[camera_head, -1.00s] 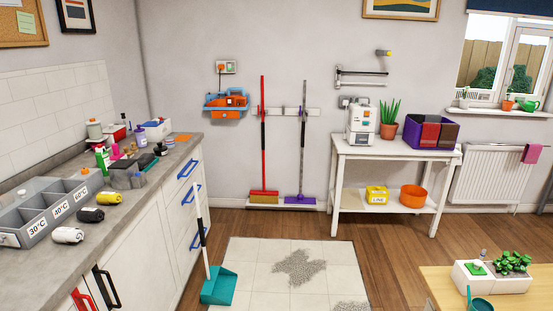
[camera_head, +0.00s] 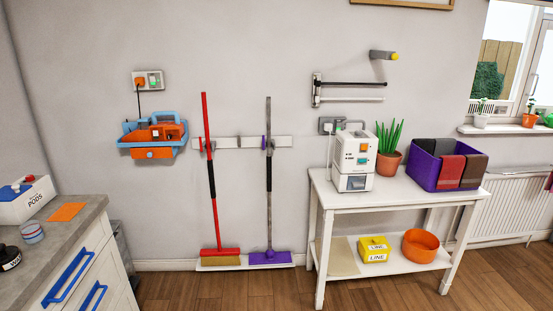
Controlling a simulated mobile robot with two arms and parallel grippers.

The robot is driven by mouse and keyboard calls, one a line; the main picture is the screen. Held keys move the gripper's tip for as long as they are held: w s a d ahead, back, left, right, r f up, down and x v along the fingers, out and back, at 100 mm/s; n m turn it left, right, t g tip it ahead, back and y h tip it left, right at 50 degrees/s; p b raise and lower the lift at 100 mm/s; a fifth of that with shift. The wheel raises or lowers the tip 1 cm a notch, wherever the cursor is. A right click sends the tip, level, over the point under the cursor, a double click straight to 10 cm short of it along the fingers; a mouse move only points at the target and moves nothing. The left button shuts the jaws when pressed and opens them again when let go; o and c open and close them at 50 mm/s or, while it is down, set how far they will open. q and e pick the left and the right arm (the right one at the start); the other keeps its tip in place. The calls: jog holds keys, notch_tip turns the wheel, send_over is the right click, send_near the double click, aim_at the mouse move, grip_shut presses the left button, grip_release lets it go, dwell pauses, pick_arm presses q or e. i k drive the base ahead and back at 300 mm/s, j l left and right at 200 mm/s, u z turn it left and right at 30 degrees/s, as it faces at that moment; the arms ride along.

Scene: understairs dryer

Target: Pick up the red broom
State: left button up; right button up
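The red broom (camera_head: 214,208) stands upright against the back wall, left of centre in the head view. It has a red handle with a black grip section, a red head and tan bristles resting on a low white ledge. Its handle passes the left part of a white wall rail (camera_head: 232,142). A purple broom (camera_head: 268,214) with a grey handle stands upright just to its right, apart from it. Neither of my grippers shows in the view.
A grey-topped counter (camera_head: 72,214) with blue-handled drawers is at the left. A white table (camera_head: 327,196) with a machine, plant and purple bin stands at the right. An orange and blue caddy (camera_head: 153,151) hangs on the wall. The wooden floor before the brooms is clear.

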aim_at(219, 257)
jog(key=i+l, duration=0.1)
jog(key=i, duration=0.5)
jog(key=i+u, duration=0.15)
jog(key=i, duration=0.45)
jog(key=i+l, duration=0.25)
jog(key=i, duration=0.35)
jog(key=j+u, duration=0.05)
